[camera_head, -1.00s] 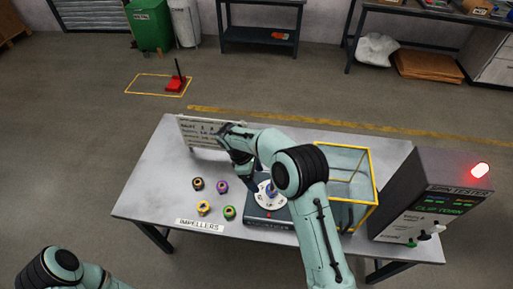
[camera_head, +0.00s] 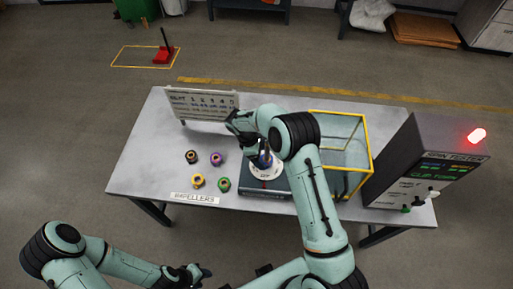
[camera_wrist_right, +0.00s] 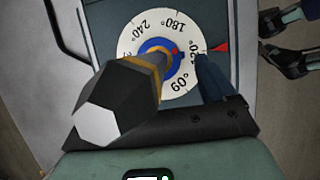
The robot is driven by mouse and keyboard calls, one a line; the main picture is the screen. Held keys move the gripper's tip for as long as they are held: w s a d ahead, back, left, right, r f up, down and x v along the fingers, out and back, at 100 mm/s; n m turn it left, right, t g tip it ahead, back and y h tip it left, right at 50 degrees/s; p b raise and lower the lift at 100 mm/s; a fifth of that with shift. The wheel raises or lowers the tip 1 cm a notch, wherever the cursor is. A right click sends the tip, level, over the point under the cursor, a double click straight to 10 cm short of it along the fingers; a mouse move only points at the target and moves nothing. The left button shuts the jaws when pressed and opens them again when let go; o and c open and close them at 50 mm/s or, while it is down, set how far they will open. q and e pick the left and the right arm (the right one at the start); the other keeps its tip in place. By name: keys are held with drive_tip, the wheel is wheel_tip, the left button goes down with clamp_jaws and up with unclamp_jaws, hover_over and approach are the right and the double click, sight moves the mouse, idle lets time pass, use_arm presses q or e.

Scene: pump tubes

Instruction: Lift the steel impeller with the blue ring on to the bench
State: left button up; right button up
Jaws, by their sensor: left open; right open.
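The blue ring (camera_wrist_right: 149,46) shows around the centre of the white dial (camera_wrist_right: 128,45) in the right wrist view. A dark six-sided post with a pale top (camera_wrist_right: 100,122) and a gold band rises from there towards the camera; it seems to be the impeller. My right gripper (camera_head: 262,158) is open, low over the dial. One dark finger (camera_wrist_right: 210,78) stands beside the post, apart from it; the other finger is hidden. In the head view the arm partly covers the impeller. My left gripper (camera_head: 198,273) is open and empty, in front of the bench (camera_head: 138,160).
A board (camera_head: 203,104) stands behind. A yellow-edged clear guard (camera_head: 370,145) and the spin tester (camera_head: 425,160) stand right. The bench's left end is clear.

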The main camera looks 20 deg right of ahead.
drive_tip(key=shift+x, duration=0.9)
drive_tip(key=shift+r, duration=0.1)
drive_tip(key=c, duration=1.2)
drive_tip(key=shift+w, duration=0.1)
drive_tip(key=shift+c, duration=0.2)
drive_tip(key=shift+w+d+r, duration=0.1)
drive_tip(key=shift+w+r, duration=0.05)
drive_tip(key=shift+r, duration=0.6)
